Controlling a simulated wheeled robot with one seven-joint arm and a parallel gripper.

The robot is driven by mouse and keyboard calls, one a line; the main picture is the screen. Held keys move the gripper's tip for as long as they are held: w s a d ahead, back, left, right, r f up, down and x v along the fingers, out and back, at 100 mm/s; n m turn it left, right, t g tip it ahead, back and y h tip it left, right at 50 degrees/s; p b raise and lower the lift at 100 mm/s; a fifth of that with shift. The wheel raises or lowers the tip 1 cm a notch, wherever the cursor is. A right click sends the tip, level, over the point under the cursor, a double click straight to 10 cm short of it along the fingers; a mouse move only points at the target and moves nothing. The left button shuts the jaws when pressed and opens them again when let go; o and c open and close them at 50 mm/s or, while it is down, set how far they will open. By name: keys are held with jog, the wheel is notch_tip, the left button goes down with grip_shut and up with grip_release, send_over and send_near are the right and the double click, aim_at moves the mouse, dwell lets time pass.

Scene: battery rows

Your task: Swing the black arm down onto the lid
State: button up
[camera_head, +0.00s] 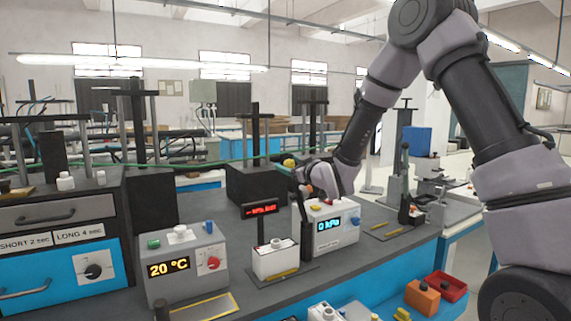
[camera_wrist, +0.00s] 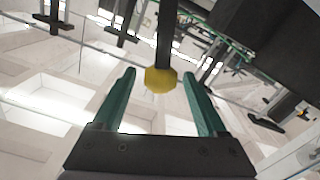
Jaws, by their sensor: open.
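My gripper (camera_wrist: 159,74) is open in the wrist view, with its two green fingers apart. A yellow knob (camera_wrist: 161,80) on the end of a black arm (camera_wrist: 163,35) shows between the fingers, with a visible gap on each side. In the head view the yellow knob (camera_head: 289,162) shows just left of my wrist, above the white box with the blue 0 kPa display (camera_head: 325,228). My gripper and wrist hide most of the black arm there. I cannot make out the lid clearly in either view.
A small white unit with a red display (camera_head: 261,209) stands left of the 0 kPa box. A box reading 20 °C (camera_head: 182,265) is further left. A black upright stand (camera_head: 404,185) is to the right. Orange and red bins (camera_head: 423,297) sit low at the front right.

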jog(key=shift+x, duration=1.55)
grip_shut()
